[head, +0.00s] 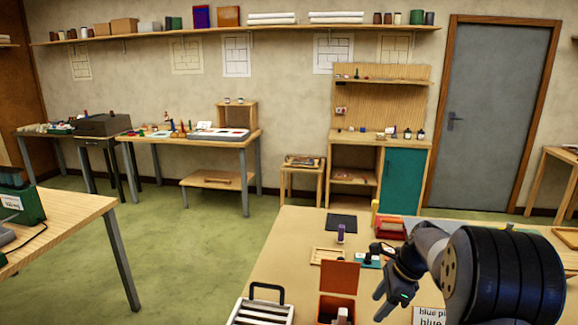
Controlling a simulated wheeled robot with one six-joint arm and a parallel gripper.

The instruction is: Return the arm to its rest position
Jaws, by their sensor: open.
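My gripper (393,303) hangs at the lower right in the head view, above the near light-wood worktable (285,245). Its fingers are apart, and I see nothing between them. My thick dark arm reaches in from the right edge and hides part of the worktable behind it. The gripper is right of an orange box (329,304) with a raised orange lid (340,277). From this one view I cannot tell its height above the table.
A rack with a black handle (262,310), a wooden tray (327,256), a dark mat (341,222), a red tray (390,228) and a partly hidden label card (429,316) are on the worktable. Another table (75,217) stands left. Green floor (190,255) lies open between.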

